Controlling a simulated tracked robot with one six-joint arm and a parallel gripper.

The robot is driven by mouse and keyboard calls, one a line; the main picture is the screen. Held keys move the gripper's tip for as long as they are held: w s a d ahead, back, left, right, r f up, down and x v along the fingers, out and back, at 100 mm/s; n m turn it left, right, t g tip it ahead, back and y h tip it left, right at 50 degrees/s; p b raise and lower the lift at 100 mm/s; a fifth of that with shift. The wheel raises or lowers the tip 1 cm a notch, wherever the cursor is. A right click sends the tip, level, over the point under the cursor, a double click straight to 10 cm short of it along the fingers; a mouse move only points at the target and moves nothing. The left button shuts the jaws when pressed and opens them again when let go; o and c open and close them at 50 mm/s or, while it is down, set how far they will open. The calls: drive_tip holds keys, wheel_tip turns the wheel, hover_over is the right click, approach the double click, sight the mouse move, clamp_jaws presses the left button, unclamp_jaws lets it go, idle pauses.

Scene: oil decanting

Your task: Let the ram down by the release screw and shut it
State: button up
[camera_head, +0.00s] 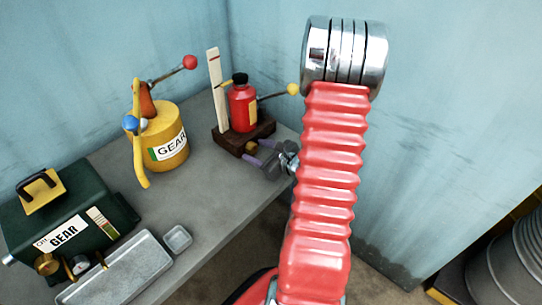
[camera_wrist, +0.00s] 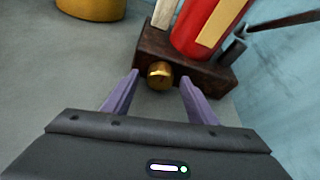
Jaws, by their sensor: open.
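The red ram (camera_head: 243,108) with a black cap stands on a dark wooden block (camera_head: 226,139) at the back of the bench. In the wrist view the ram (camera_wrist: 208,25) and block (camera_wrist: 185,52) show close up. The brass release screw (camera_wrist: 160,75) sticks out of the block's front face; it also shows in the head view (camera_head: 251,147). My gripper (camera_wrist: 160,88) is open, its two purple fingers on either side of the screw with gaps to both. In the head view my gripper (camera_head: 259,153) is at the block's front. Whether the screw is open or shut cannot be told.
A yellow gear oil can (camera_head: 167,155), green gear box (camera_head: 64,222) and grey tray (camera_head: 118,273) stand left. Bare bench lies between.

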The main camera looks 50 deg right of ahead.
drive_tip(key=v, duration=1.3)
drive_tip(key=shift+s, duration=0.1)
idle(0.4)
drive_tip(key=shift+a+f, duration=0.2)
drive_tip(key=shift+a, duration=0.15)
drive_tip(key=s+a+r+n+g+y, duration=0.1)
drive_tip(key=s+a+n+g+y, duration=0.3)
drive_tip(key=a+n, duration=0.45)
drive_tip(key=s+a+n+g+y, duration=0.1)
drive_tip(key=a+n+g+y, duration=0.1)
drive_tip(key=a+n+g, duration=0.5)
drive_tip(key=w+a+r+n+t+h, duration=0.1)
drive_tip(key=a+r+n+t+h, duration=0.2)
drive_tip(key=a+r+n, duration=1.2)
drive_tip(key=shift+w+r+n+h, duration=0.25)
drive_tip(key=shift+r+n+h, duration=0.8)
drive_tip(key=shift+n, duration=0.7)
